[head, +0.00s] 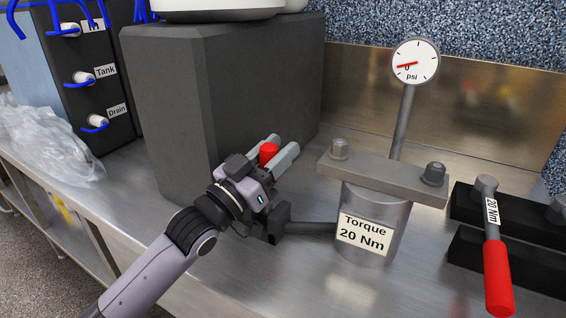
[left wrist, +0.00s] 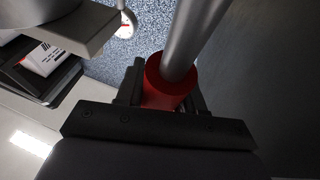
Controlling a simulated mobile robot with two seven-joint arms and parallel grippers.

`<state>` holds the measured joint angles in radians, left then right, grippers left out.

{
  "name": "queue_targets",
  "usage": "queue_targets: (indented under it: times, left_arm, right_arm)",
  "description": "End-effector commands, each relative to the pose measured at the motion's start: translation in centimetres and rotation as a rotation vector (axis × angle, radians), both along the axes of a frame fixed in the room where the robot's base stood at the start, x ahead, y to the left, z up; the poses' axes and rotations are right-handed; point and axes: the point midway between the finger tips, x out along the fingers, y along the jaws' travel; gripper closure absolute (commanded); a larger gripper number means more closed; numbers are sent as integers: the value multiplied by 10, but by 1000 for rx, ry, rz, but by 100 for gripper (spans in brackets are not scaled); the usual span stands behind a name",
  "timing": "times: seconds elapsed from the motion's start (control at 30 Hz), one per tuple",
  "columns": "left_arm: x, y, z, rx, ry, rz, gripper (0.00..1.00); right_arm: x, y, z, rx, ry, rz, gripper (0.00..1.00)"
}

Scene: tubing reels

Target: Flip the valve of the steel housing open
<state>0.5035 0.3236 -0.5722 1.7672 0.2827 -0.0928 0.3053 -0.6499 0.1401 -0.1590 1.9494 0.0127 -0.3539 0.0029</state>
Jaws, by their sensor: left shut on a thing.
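The steel housing (head: 346,203) stands on the bench with a flat top plate (head: 375,176) and two bolts. It bears a label reading "Torque 20 Nm". A pipe (head: 312,229) runs from its left side to a dark valve body (head: 279,222), partly behind my left gripper. My left gripper (head: 284,146) is shut on a red grip (head: 268,152), which looks like the valve handle. In the left wrist view the red grip (left wrist: 160,96) sits between the fingers with a grey rod (left wrist: 196,38) extending from it. Its joint to the valve is hidden. My right gripper is not in view.
A gauge (head: 415,62) rises behind the housing. A red-handled torque wrench (head: 497,280) rests on a black holder (head: 467,245) at right. A large dark grey block (head: 175,100) stands close behind my left gripper. A clear plastic bag (head: 50,145) lies at left.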

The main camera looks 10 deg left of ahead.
Motion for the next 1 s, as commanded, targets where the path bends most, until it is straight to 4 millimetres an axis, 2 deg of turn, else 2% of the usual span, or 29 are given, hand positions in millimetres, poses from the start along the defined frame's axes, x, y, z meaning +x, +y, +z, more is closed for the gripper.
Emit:
queue_targets:
  times: [0.03,0.1,0.4,1.0]
  left_arm:
    - [-5,2,-6,-16,-33,-1,100]
    - [-10,4,-5,-34,-77,-1,100]
    - [-26,10,0,-90,-213,-1,100]
    - [-31,12,3,-105,-254,0,100]
  right_arm:
    - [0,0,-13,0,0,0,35]
    - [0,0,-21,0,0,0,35]
    - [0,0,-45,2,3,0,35]
    - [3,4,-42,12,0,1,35]
